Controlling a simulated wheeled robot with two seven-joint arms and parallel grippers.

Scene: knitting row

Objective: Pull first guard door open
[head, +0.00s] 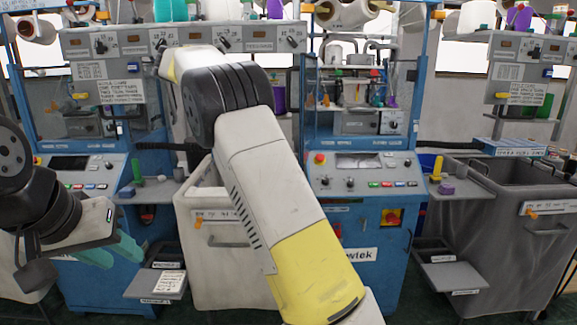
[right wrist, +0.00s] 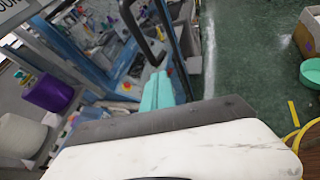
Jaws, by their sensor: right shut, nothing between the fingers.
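The middle knitting machine has a blue upright frame (head: 425,75) around its working bay; I cannot clearly tell a door panel apart from it. In the right wrist view a black bar handle (right wrist: 133,28) stands in front of a blue frame (right wrist: 85,58). My right gripper (right wrist: 157,84) is shut and empty, its teal fingertips close to the handle's lower end; I cannot tell whether they touch. In the head view my right arm hides that gripper. My left gripper (head: 130,252) is low at the left, in front of the left machine; its finger gap is unclear.
Small grey shelves (head: 155,284) and (head: 450,277) jut out low. In the right wrist view, green floor (right wrist: 245,50) is open, with a box (right wrist: 308,30) and a teal tub (right wrist: 312,74) at the right.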

